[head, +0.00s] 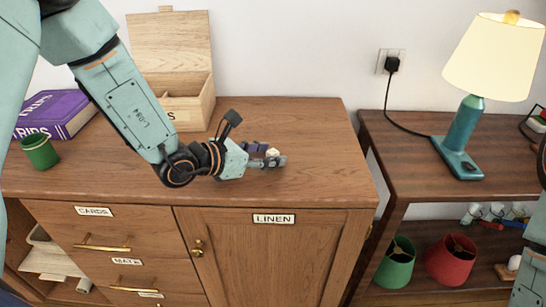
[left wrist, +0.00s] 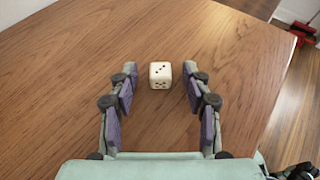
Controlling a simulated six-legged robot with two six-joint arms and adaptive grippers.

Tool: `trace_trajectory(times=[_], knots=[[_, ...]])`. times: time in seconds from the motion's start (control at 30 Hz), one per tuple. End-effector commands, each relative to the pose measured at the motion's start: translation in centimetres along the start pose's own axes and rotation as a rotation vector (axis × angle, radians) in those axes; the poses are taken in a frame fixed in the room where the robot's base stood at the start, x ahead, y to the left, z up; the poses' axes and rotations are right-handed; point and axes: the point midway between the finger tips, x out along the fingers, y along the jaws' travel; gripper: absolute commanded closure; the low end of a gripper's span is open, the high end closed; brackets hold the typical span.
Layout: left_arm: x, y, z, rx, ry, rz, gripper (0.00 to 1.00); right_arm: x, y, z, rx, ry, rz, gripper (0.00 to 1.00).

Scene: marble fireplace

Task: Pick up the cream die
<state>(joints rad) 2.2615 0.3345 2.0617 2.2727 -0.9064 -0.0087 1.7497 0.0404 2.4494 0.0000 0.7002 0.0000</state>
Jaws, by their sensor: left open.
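The cream die (left wrist: 160,75) lies on the wooden cabinet top, with dark pips on its faces. The left gripper is open, with nothing held. My right gripper is not in view.
A wooden box with a raised lid (head: 170,45), a purple book (head: 55,112) and a green cup (head: 39,151) stand on the cabinet's left part. The right end of the top is clear. A lower side table with a teal lamp (head: 465,125) stands at right.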

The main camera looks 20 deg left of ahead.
Motion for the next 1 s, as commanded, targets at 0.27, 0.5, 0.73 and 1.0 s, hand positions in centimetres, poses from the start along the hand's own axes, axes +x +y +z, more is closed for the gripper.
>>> trace_trajectory(times=[0.27,0.5,0.73,1.0], knots=[[0.0,0.03,0.05,0.0,-0.001,0.001,0.56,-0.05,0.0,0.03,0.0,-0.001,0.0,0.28],[-0.02,0.03,0.04,-0.001,0.0,0.001,0.76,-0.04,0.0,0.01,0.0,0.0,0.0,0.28],[-0.03,0.03,0.05,-0.001,-0.001,0.001,0.93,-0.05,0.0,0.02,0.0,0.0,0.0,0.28],[-0.29,0.06,0.76,0.0,-0.002,0.001,0.93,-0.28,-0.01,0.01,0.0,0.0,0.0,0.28]])
